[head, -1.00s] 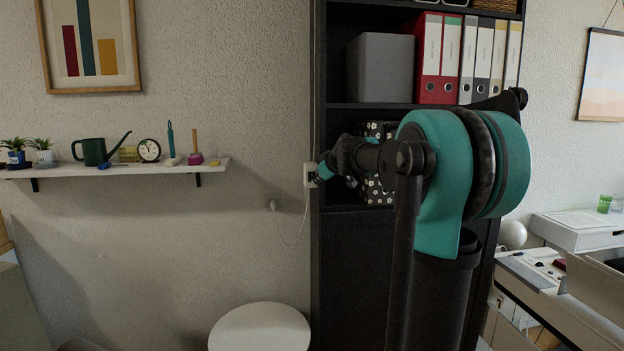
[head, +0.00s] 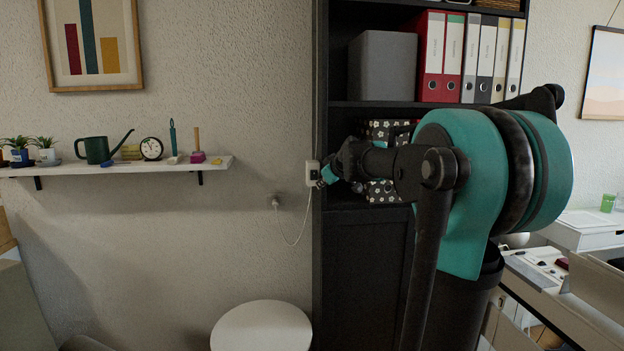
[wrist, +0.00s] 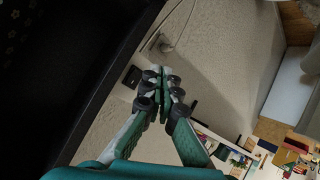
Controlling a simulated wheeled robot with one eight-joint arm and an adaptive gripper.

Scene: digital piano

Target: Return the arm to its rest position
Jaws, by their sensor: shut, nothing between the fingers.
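My gripper (wrist: 162,74) shows in the wrist view with its teal and grey fingers meeting at the tips. It is shut and empty. In the head view my teal and black arm is raised in front of the dark bookcase (head: 360,260). The gripper end (head: 327,175) points left and away there, small and partly hidden behind my arm links. It overlaps the white wall socket (head: 312,173) in the picture; whether they touch cannot be told.
A wall shelf (head: 120,169) at the left holds a dark green watering can (head: 93,150), a clock (head: 151,149) and small items. A white round stool (head: 262,328) stands low in the middle. White furniture (head: 585,228) is at the right. Open space lies before the left wall.

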